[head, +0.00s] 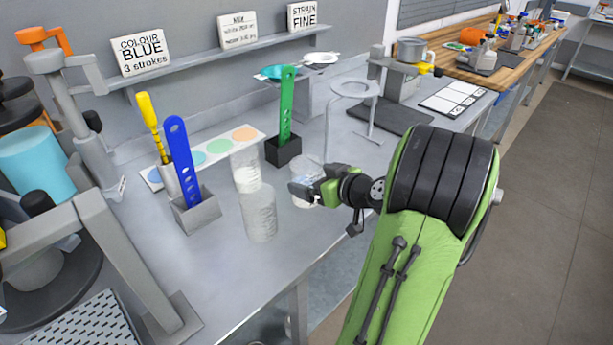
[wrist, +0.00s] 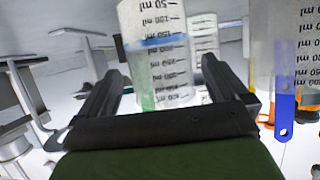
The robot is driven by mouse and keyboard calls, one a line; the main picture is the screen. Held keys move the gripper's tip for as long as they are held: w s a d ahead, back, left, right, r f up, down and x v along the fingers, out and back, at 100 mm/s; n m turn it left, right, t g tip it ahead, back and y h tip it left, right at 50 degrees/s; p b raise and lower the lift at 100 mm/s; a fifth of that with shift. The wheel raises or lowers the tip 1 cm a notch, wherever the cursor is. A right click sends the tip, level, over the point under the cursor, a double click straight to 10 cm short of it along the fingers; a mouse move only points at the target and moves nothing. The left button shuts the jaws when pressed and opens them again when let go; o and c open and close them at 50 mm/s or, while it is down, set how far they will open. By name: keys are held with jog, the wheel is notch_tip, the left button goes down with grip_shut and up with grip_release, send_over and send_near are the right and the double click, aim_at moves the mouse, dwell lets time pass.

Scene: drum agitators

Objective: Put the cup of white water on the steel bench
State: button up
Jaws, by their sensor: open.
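A clear graduated cup (head: 301,201) with white liquid low inside stands at the front edge of the steel bench (head: 205,275). My gripper (head: 302,188) is at this cup and partly hides it in the head view. In the wrist view, which is upside down, the same cup (wrist: 165,72) is between or just beyond the two spread fingers of my gripper (wrist: 160,82). The fingers are open; I cannot tell whether either touches it. A second cup with white content (head: 246,178) stands farther left, and a clear, seemingly empty cup (head: 259,214) stands nearer.
A blue paddle (head: 181,160) in a grey holder, a yellow-handled tool (head: 150,120) and a green paddle (head: 287,105) in a black block stand behind. A wire stand (head: 352,90) rises beyond my gripper. A grey frame (head: 125,265) fills the left.

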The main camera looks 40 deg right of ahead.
jog(key=v, duration=0.9)
jog(key=w+a+f+n+g+y, duration=0.1)
jog(key=a+g+y, duration=0.15)
jog(key=a, duration=0.65)
jog(key=w+a+f+n+g+y, duration=0.1)
jog(key=w+a+n+g, duration=0.15)
jog(key=a, duration=0.65)
jog(key=s+a+r+m+g+h, duration=0.1)
jog(key=s+a+m+g+h, duration=0.1)
jog(key=s+a, duration=0.5)
jog(key=s+m, duration=0.1)
jog(key=s, duration=0.4)
jog(key=shift+a+r+g+h, duration=0.3)
jog(key=shift+r+g+h, duration=0.05)
jog(key=shift+r+g, duration=0.05)
notch_tip(320, 180, up, 11)
jog(key=p, duration=1.1)
jog(key=shift+f, duration=0.25)
jog(key=shift+s+d, duration=0.1)
